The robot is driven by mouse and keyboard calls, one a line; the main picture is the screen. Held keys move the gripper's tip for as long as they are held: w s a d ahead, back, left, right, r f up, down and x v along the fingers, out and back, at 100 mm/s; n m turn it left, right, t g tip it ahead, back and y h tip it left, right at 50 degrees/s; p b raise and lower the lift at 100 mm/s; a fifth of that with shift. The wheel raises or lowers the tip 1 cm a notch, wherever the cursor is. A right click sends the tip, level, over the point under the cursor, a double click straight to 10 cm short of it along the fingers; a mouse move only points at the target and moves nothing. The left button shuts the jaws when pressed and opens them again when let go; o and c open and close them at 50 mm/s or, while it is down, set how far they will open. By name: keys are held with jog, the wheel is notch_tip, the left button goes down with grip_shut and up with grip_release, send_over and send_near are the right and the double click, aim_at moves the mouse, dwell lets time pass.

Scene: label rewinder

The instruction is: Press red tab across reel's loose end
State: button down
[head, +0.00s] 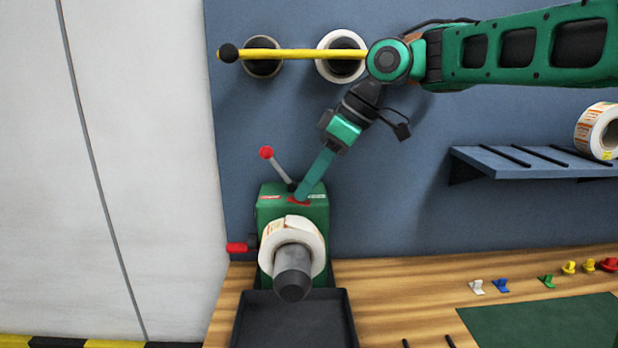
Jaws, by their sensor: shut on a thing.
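The label reel (310,233) sits on the grey spindle (292,272) of the green rewinder (315,210). Printed labels show on its upper left; I cannot make out the loose end clearly. My gripper (302,194) reaches down from the upper right and is shut on a small red tab (299,201). The tab is just above and behind the reel's top edge in the picture, in front of the rewinder's upper face. I cannot tell whether it touches anything. The fingers hide part of the rewinder's top.
A red-knobbed lever (266,153) rises left of my gripper, and a red handle (237,247) sticks out at left. A black tray (293,325) lies below the spindle. Several coloured tabs (547,281) stand at right by a green mat (550,328). A shelf (530,163) holds another reel (600,130).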

aim_at(308, 202)
jog(key=shift+a+f, duration=0.2)
jog(key=shift+f, duration=0.85)
jog(key=shift+a+f, duration=0.15)
jog(key=shift+f, duration=0.85)
jog(key=shift+f, duration=0.3)
dwell(0.3)
jog(key=c, duration=1.6)
grip_release()
jog(key=shift+o, duration=0.2)
